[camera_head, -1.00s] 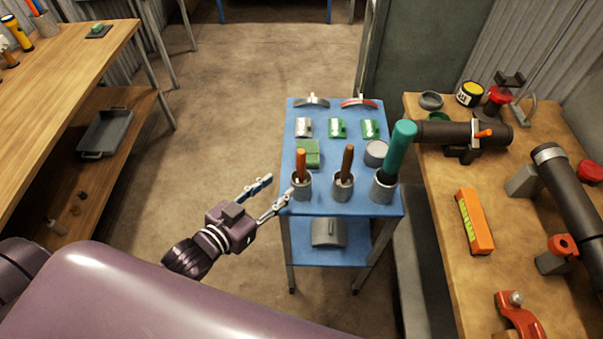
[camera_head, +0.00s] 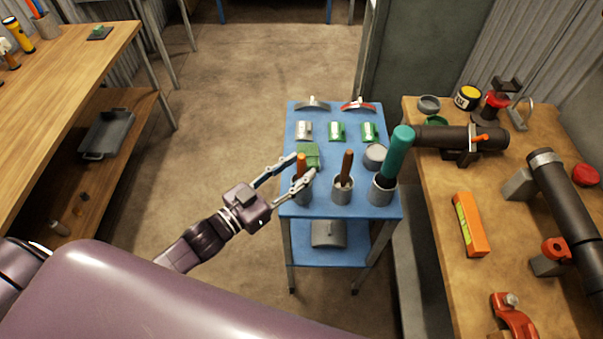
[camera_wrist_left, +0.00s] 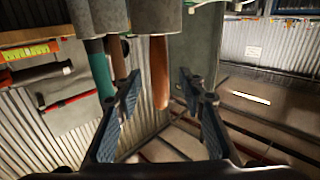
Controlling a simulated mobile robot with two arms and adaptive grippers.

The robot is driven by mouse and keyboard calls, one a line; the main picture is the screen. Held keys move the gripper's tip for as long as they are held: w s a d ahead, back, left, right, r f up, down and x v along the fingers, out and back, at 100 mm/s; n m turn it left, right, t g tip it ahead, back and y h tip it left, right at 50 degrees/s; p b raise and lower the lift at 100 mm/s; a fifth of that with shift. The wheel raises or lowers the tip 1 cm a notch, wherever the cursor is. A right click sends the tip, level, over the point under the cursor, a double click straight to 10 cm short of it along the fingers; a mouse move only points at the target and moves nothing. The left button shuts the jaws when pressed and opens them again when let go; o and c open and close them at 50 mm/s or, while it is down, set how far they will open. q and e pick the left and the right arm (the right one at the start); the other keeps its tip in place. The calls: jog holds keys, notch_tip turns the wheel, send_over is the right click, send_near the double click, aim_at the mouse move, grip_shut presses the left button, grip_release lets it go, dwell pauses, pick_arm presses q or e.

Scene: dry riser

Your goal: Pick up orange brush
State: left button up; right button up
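The orange brush (camera_head: 301,160) stands handle up in the leftmost metal cup (camera_head: 301,190) at the front of the blue cart; its lower end is hidden in the cup. My left gripper (camera_head: 303,167) is open at this cup, with one fingertip to each side of the orange handle in the head view. In the left wrist view, which looks upside down, the orange handle (camera_wrist_left: 160,75) shows between the spread fingers of the left gripper (camera_wrist_left: 158,80). I cannot tell whether either finger touches it. My right gripper is not in view.
Next to it on the blue cart (camera_head: 322,208) stand a cup with a brown-handled brush (camera_head: 346,165) and one with a thick teal handle (camera_head: 398,152). Green and silver parts lie behind. A workbench (camera_head: 445,215) with pipes is at the right. Open floor lies left.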

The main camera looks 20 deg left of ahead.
pick_arm(q)
jog(key=shift+x, duration=0.9)
jog(key=shift+f, duration=0.1)
grip_shut()
